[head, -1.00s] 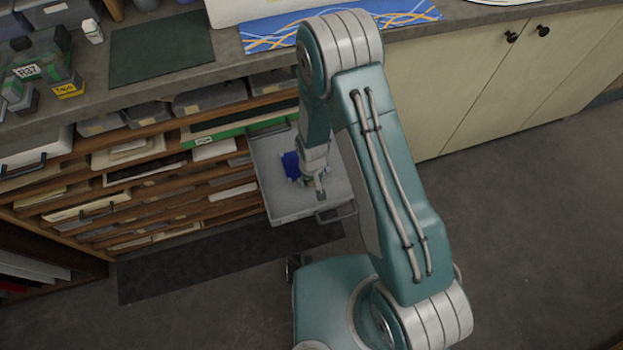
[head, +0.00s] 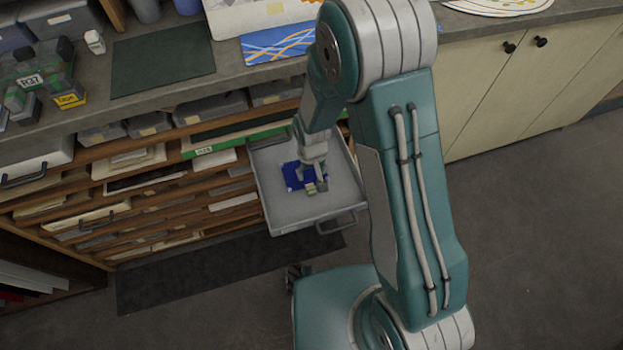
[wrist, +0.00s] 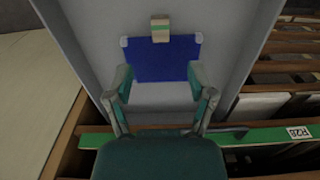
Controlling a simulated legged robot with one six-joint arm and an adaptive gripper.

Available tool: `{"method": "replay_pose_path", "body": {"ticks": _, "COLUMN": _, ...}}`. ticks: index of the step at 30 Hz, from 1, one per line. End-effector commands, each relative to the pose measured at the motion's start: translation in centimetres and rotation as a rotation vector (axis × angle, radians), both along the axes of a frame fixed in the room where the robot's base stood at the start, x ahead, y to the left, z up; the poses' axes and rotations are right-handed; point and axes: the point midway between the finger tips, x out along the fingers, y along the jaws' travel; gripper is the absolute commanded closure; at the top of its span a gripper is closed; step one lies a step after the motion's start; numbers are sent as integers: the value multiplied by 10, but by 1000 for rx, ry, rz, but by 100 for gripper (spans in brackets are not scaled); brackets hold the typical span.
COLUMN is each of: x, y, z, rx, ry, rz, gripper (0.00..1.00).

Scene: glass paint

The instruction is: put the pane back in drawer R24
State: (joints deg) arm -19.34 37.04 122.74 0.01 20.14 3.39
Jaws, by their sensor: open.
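The blue pane (head: 294,178) lies on the floor of the pulled-out grey drawer (head: 275,213). In the wrist view the pane (wrist: 160,62) shows pale corners and a small wood-and-green tab (wrist: 160,28) at its far edge. My gripper (head: 316,187) is over the drawer and hides part of the pane. Whether the fingers touch the pane cannot be told. The drawer's own label is not readable.
Shelves with flat sheets (head: 130,160) fill the rack to the left. The worktop (head: 230,62) with a dark green mat (head: 160,57) is above. The floor at right is clear.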

Motion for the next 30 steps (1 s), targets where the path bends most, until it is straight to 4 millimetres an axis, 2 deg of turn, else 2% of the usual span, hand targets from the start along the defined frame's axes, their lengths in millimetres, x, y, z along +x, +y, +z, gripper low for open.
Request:
{"method": "replay_pose_path", "body": {"ticks": 3, "x": 0, "y": 0, "z": 10, "rx": 0, "ry": 0, "rz": 0, "gripper": 30}}
{"method": "replay_pose_path", "body": {"ticks": 10, "x": 0, "y": 0, "z": 14, "rx": 0, "ry": 0, "rz": -1, "gripper": 30}}
{"method": "replay_pose_path", "body": {"ticks": 13, "x": 2, "y": -4, "z": 29, "rx": 6, "ry": -16, "rz": -9, "gripper": 30}}
{"method": "replay_pose_path", "body": {"ticks": 17, "x": 7, "y": -15, "z": 71, "rx": 20, "ry": -61, "rz": -34, "gripper": 30}}
{"method": "replay_pose_path", "body": {"ticks": 22, "x": 3, "y": -37, "z": 137, "rx": 38, "ry": -130, "rz": -74, "gripper": 30}}
{"method": "replay_pose_path", "body": {"ticks": 30, "x": -27, "y": -73, "z": 228, "rx": 59, "ry": -241, "rz": -138, "gripper": 30}}
